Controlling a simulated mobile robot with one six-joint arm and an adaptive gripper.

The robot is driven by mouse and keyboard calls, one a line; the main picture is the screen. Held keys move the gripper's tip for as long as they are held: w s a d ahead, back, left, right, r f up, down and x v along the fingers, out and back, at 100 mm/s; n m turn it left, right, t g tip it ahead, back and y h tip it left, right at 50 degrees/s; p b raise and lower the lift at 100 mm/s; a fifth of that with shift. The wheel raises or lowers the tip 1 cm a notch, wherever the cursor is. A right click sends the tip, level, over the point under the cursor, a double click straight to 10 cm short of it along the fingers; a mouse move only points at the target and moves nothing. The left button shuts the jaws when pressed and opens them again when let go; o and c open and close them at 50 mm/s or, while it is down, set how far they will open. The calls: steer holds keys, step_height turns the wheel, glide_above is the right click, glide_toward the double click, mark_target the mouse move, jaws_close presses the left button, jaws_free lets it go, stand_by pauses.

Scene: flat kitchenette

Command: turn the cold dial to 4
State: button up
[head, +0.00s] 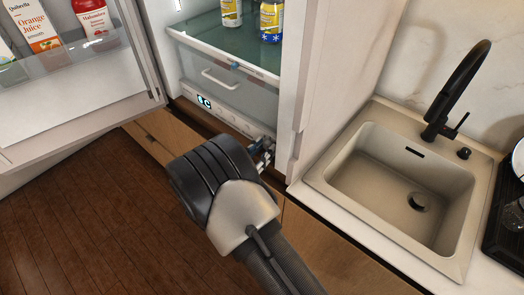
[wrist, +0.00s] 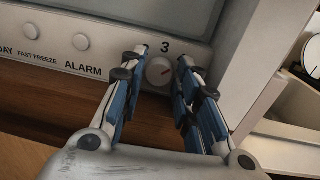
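My gripper (wrist: 163,58) is open, with one blue-and-grey finger on each side of the dial. I cannot tell whether the fingers touch it. In the head view my gripper (head: 264,155) is at the right end of the control panel (head: 225,107), and the dial cannot be made out there.
The panel also has buttons labelled FAST FREEZE and ALARM (wrist: 81,42). The open fridge door (head: 80,105) with bottles and cartons is at the left. A fridge drawer (head: 222,85) is above the panel. A sink (head: 400,180) is at the right. The wooden floor is clear.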

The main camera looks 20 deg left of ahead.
steer(key=shift+o, duration=1.3)
steer(key=v, duration=1.2)
